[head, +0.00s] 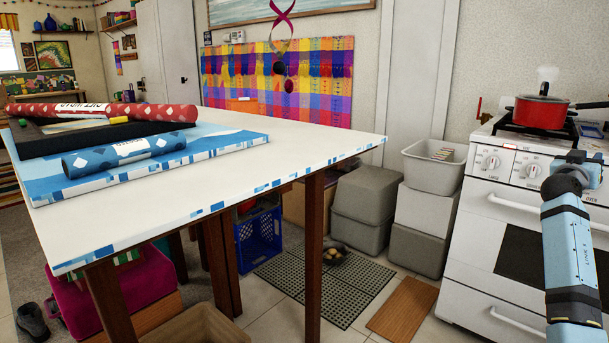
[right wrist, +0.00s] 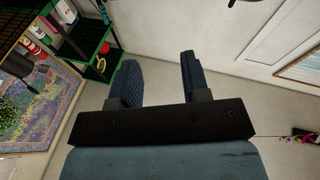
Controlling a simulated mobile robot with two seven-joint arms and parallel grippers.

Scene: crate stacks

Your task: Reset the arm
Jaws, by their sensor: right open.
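My right arm rises at the right edge of the head view, in front of the white stove (head: 510,210). It has a light blue forearm and a dark upper end (head: 572,172). In the right wrist view my right gripper (right wrist: 157,80) is open. Its two dark fingers stand apart with nothing between them, against a pale wall or ceiling. My left gripper is in neither view.
A white table (head: 250,162) holds gift-wrap rolls (head: 120,152) at its left. A red pot (head: 541,111) sits on the stove. Grey crates (head: 425,215) are stacked beside it. A blue crate (head: 258,240) and dark mat (head: 335,285) lie below.

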